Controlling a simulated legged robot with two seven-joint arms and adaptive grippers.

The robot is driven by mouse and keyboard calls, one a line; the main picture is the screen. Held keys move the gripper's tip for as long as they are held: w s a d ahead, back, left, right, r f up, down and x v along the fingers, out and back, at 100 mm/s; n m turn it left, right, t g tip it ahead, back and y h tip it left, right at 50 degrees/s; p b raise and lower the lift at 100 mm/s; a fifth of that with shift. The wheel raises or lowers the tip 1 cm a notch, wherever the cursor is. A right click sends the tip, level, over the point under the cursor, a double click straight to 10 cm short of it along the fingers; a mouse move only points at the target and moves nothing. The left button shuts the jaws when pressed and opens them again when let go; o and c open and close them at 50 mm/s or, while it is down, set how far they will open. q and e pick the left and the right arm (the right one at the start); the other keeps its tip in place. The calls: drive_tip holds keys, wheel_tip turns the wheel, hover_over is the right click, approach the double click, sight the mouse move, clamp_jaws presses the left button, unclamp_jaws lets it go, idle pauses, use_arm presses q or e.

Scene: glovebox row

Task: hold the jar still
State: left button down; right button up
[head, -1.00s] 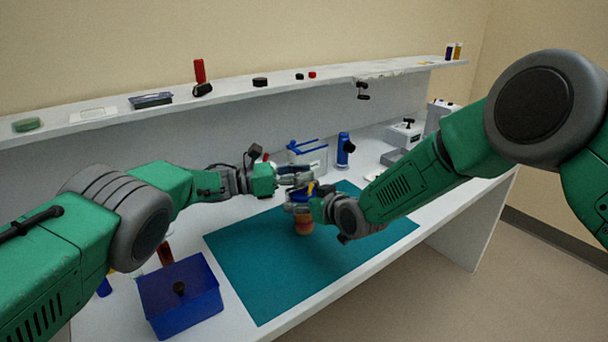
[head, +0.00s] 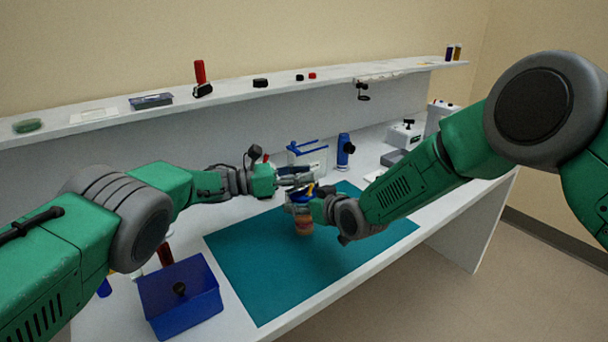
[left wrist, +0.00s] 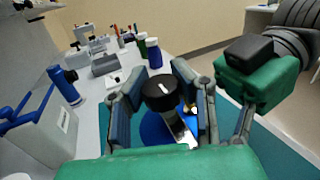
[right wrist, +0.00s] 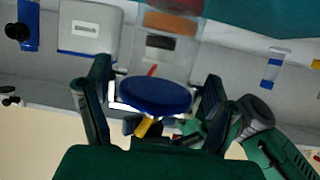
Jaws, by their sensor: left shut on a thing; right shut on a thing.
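My left gripper (left wrist: 158,88) is shut on a black-topped tool (left wrist: 160,92) with a shiny metal part below, just above the jar's lid. In the head view the left gripper (head: 296,178) is just above the right gripper (head: 304,200). The fingers partly hide the lid and the tool there.
A blue bin (head: 190,300) stands at the front left. A blue-trimmed white box (head: 308,155) and a blue bottle (head: 344,150) stand behind the grippers. A long shelf (head: 228,88) with small items runs along the back. The front of the mat is clear.

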use_arm(q)
drive_tip(key=shift+w+a, duration=0.1)
drive_tip(key=shift+a, duration=0.1)
drive_tip(key=c, duration=1.2)
unclamp_jaws()
drive_tip(key=shift+d, duration=0.1)
drive_tip(key=v, duration=1.2)
